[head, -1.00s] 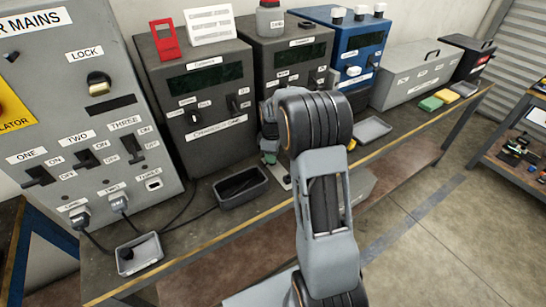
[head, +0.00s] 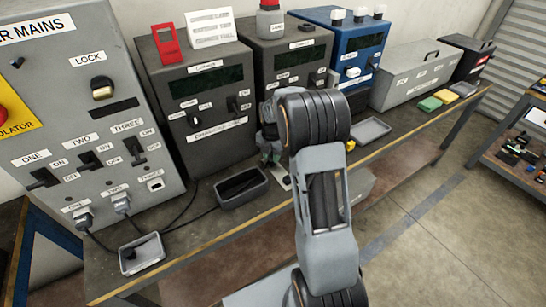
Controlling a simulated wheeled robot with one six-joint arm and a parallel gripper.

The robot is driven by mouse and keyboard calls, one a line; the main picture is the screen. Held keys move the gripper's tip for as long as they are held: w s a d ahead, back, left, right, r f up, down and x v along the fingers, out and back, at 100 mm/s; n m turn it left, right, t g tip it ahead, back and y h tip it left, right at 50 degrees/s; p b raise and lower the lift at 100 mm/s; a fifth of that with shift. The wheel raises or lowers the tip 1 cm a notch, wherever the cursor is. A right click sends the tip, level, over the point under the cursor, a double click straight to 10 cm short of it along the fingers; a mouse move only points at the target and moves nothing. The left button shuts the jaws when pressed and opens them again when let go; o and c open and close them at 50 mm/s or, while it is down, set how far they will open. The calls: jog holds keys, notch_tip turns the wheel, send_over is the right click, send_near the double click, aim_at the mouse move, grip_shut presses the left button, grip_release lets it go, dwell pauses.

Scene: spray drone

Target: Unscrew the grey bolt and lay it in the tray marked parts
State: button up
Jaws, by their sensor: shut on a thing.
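My gripper (head: 273,157) is low over the bench in front of the dark grey charging unit, partly hidden behind my own arm. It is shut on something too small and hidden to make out. I cannot pick out the grey bolt. A dark tray (head: 219,202) lies just left of the gripper, apart from it. A grey tray (head: 371,138) to the right looks empty. Another grey tray (head: 127,269) near the bench's front left holds a dark item. I cannot read a parts label on any of them.
The mains panel (head: 75,130) stands at left, its cables running over the bench (head: 190,240). A dark grey unit (head: 205,125), a blue unit (head: 352,52) and a grey toolbox (head: 410,80) line the back. Green and yellow blocks (head: 437,99) lie at right.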

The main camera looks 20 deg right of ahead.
jog(key=shift+n, duration=0.4)
